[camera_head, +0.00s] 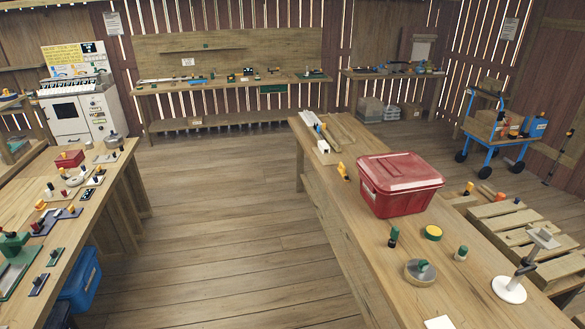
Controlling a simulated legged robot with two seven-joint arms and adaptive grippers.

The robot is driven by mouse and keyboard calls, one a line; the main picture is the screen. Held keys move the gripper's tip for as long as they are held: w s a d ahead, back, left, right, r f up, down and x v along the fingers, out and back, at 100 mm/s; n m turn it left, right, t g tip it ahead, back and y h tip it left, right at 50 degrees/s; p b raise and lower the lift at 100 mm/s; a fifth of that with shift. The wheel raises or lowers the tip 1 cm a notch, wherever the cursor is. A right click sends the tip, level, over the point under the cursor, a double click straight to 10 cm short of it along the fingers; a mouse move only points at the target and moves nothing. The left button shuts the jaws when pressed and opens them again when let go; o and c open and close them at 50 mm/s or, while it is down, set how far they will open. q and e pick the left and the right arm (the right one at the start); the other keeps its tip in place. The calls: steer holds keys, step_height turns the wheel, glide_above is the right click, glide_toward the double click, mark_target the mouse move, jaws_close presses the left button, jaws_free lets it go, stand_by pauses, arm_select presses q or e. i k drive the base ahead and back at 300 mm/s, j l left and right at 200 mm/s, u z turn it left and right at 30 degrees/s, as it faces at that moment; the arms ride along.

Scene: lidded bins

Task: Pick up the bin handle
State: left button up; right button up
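A red lidded bin (399,184) stands on the wooden workbench (350,241) at right of centre. Its lid (401,169) is on, with a lighter strip along the top that may be the handle; I cannot tell for sure. A smaller red box (69,159) sits on the left bench. Neither of my grippers is in the head view.
Near the bin are a yellow-topped round item (433,233), a round metal dish (420,272), a small green-capped bottle (393,237) and a white-based stand (511,288). The left bench (115,160) is cluttered. Open floor (222,200) lies between the benches. Pallets (520,232) lie at right.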

mark_target(341, 169)
steer(key=i+j+z, duration=0.65)
steer(key=i, duration=0.15)
steer(key=i+z, duration=0.1)
steer(key=z, duration=0.25)
steer(key=i+j+z, duration=0.1)
steer(key=z, duration=0.3)
